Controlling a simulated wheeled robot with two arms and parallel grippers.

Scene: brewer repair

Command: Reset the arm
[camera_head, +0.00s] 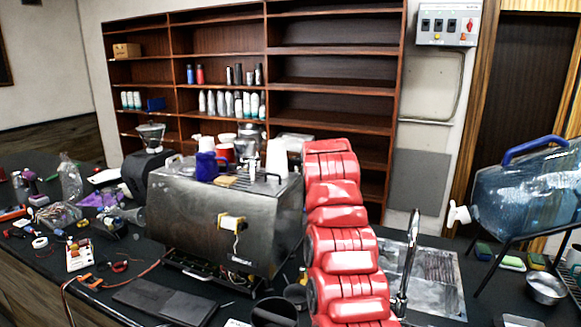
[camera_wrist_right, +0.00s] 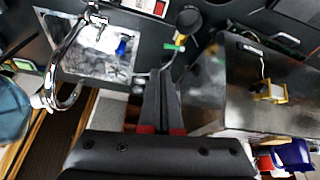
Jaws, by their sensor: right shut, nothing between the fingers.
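My red right arm rises through the middle of the head view, in front of the shelf and beside the steel brewer (camera_head: 225,225). Its gripper does not show there. In the right wrist view my right gripper (camera_wrist_right: 161,78) has its two dark fingers together, with nothing between them. It is over the counter, between the sink (camera_wrist_right: 90,48) and the brewer (camera_wrist_right: 262,108). My left arm and gripper are in neither view. The brewer has a yellow-framed part (camera_head: 232,222) on its front and an open lower section with wiring.
A chrome faucet (camera_head: 408,262) stands by the sink, right of my arm. A blue water jug (camera_head: 525,195) rests on a stand at right. Cups stand on the brewer. Tools, wires and a multimeter (camera_head: 79,254) clutter the left counter. A wooden shelf (camera_head: 330,65) stands behind.

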